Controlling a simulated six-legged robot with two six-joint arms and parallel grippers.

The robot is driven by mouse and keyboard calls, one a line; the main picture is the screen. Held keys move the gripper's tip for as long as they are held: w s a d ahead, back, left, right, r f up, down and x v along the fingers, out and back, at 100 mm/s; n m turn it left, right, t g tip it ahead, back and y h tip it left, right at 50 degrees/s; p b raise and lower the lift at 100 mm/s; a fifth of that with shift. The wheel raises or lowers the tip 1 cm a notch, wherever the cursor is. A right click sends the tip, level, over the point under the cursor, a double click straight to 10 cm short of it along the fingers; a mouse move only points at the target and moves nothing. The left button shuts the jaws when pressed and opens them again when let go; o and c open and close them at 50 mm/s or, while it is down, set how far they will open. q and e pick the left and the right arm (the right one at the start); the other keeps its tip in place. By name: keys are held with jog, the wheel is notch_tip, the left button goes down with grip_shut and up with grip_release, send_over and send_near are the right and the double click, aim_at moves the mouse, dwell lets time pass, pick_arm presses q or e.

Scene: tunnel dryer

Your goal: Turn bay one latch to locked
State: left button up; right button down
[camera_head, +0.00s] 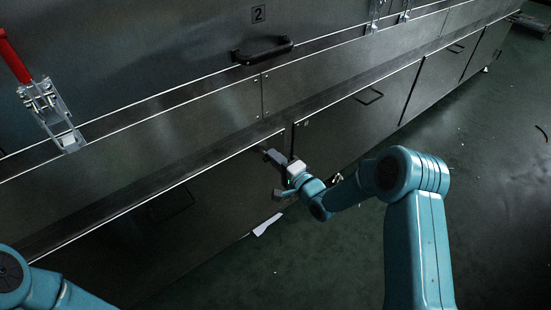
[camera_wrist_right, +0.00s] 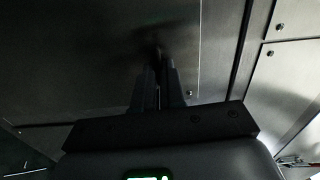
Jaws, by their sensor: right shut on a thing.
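My right gripper (camera_head: 268,153) is at the upper right corner of a dark lower door (camera_head: 225,185), below the long ledge. In the right wrist view, its two dark fingers (camera_wrist_right: 159,75) are together on a small dark part at the metal panel, which I take to be the bay one latch (camera_wrist_right: 156,47). The fingers and deep shadow hide most of it, so its turned position cannot be told. In the head view the gripper covers the latch. My left gripper is out of view; only part of my left arm shows at the lower left.
A red-handled toggle clamp (camera_head: 41,90) stands at the upper left. A black handle (camera_head: 263,51) sits below a "2" plate (camera_head: 258,14). More lower doors with pull handles (camera_head: 368,96) run to the right. A white piece (camera_head: 266,225) lies by the base.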

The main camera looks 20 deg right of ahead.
jog(key=shift+m, duration=0.3)
jog(key=c, duration=1.2)
grip_release()
